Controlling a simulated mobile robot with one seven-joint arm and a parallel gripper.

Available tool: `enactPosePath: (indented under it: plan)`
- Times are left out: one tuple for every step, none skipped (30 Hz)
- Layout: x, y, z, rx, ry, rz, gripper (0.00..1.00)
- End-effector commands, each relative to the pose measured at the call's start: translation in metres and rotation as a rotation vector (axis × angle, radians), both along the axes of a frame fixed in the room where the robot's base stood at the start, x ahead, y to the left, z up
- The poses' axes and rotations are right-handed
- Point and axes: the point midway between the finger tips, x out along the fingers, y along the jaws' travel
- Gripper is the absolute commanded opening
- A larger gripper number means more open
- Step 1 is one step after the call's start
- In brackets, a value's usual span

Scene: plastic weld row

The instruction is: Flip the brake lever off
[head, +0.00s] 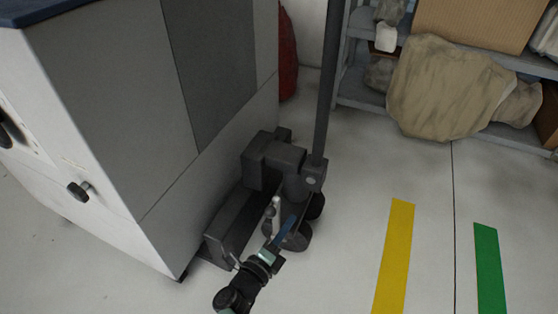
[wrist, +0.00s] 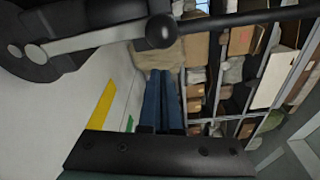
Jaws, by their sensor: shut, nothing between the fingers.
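The brake lever is a pale grey arm (wrist: 95,40) ending in a black ball knob (wrist: 160,31), seen in the wrist view. It runs from a dark round hub (wrist: 30,45) at the upper left. In the head view a pale upright bar (head: 277,208), probably the same lever, stands low on the dark wheeled unit (head: 272,165). My gripper (head: 291,222) has blue fingers and is close beside that bar, to its right. In the wrist view my gripper (wrist: 161,73) is shut and empty, with the knob just beyond its tips in the picture. I cannot tell whether they touch.
A grey cabinet (head: 90,110) stands to the left, close to the unit. A dark pole (head: 331,80) rises from the unit. Shelves with boxes (head: 475,22) and a tan covered bundle (head: 445,90) are at the back right. The floor by the yellow stripe (head: 394,255) is clear.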

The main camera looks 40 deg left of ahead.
Motion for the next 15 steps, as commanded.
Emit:
enactPosePath:
  plan:
    - [-0.002,-0.005,-0.001,0.000,0.002,-0.003,0.00]
    - [-0.013,-0.005,0.002,-0.003,0.004,0.001,0.00]
    - [-0.024,-0.007,0.003,-0.003,0.005,0.000,0.00]
    - [-0.031,-0.008,0.003,-0.003,0.005,0.000,0.00]
    - [-0.038,-0.009,0.004,-0.002,0.004,-0.001,0.00]
    - [-0.047,-0.011,0.003,-0.002,0.004,-0.002,0.00]
    - [-0.053,-0.012,0.004,-0.002,0.004,-0.003,0.00]
    - [-0.059,-0.013,0.003,-0.002,0.004,-0.003,0.00]
    - [-0.066,-0.013,0.004,-0.001,0.003,-0.002,0.00]
    - [-0.071,-0.015,0.003,-0.002,0.003,-0.003,0.00]
    - [-0.076,-0.015,0.003,-0.002,0.003,-0.003,0.00]
    - [-0.081,-0.016,0.003,-0.001,0.002,-0.005,0.00]
    - [-0.084,-0.017,0.002,-0.001,0.002,-0.005,0.00]
    - [-0.088,-0.017,0.002,-0.001,0.002,-0.005,0.00]
    - [-0.091,-0.018,0.002,-0.001,0.002,-0.005,0.00]
